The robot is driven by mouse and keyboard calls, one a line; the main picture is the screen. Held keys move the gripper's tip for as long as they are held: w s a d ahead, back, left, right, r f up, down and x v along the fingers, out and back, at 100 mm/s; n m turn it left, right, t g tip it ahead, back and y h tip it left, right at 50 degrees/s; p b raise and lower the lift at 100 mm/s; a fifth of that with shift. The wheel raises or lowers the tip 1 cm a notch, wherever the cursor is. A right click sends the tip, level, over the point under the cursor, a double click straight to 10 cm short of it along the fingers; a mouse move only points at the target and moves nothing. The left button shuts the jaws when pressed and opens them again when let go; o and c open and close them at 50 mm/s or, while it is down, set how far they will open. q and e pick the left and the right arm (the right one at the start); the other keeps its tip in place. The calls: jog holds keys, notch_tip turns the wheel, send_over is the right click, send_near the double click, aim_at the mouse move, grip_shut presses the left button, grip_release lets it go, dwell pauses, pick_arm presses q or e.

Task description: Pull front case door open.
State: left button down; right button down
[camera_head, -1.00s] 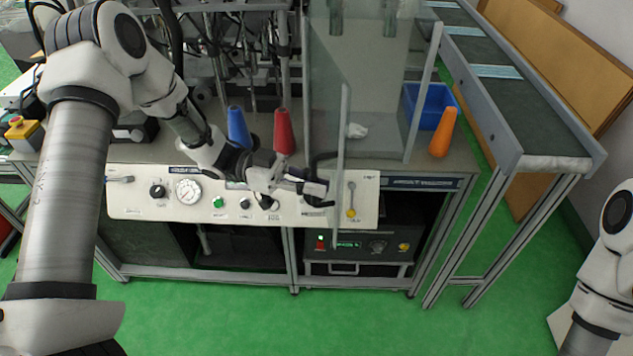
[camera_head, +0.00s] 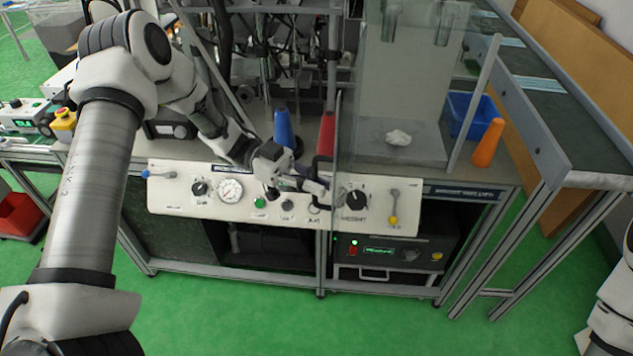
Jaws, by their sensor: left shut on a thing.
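The front case door is a clear panel (camera_head: 338,125) standing out over the front control panel, its near edge seen as a thin pale upright strip. Its black handle (camera_head: 322,168) is on the left side of that edge. My left gripper (camera_head: 316,186) is shut on the handle, just in front of the white control panel (camera_head: 300,222). The fingertips partly merge with the dark handle, so the exact contact is hard to see. The clear case (camera_head: 400,90) stands behind with a crumpled white thing (camera_head: 398,137) inside. My right gripper is out of view; only part of that arm shows at the right edge.
A red cone (camera_head: 326,135) and a blue cone (camera_head: 283,128) stand close behind my left gripper. An orange cone (camera_head: 487,143) and a blue bin (camera_head: 470,115) are right of the case. A conveyor (camera_head: 545,110) runs at the right. The green floor in front is clear.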

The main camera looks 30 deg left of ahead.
pick_arm(q)
jog(key=shift+r, duration=0.1)
jog(key=c, duration=1.2)
grip_release()
jog(key=w+a, duration=0.1)
jog(key=a, duration=1.1)
jog(key=shift+w, duration=0.2)
